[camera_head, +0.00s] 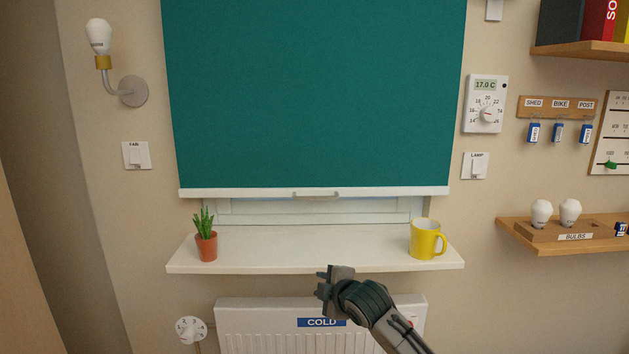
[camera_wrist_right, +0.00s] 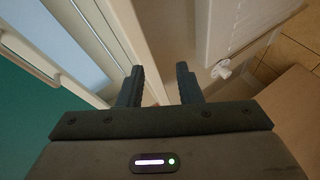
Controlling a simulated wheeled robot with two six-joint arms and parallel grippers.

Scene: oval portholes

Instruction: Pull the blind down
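The teal blind (camera_head: 315,95) hangs over most of the window in the head view. Its white bottom bar (camera_head: 240,192) is a little above the sill, with a small handle (camera_head: 316,195) at its middle. In the right wrist view the blind (camera_wrist_right: 25,120) shows at the lower left, with its bar and handle (camera_wrist_right: 28,58) near the left edge. My right gripper (camera_head: 325,283) is in front of the sill's front edge, below the handle and apart from it. In the wrist view its two fingers (camera_wrist_right: 160,85) are spread with nothing between them. My left gripper is not in view.
The white sill (camera_head: 310,245) carries a potted plant (camera_head: 206,240) at left and a yellow mug (camera_head: 425,240) at right. A white radiator (camera_head: 260,320) is below. A bulb shelf (camera_head: 560,240) is at right. The middle of the sill is clear.

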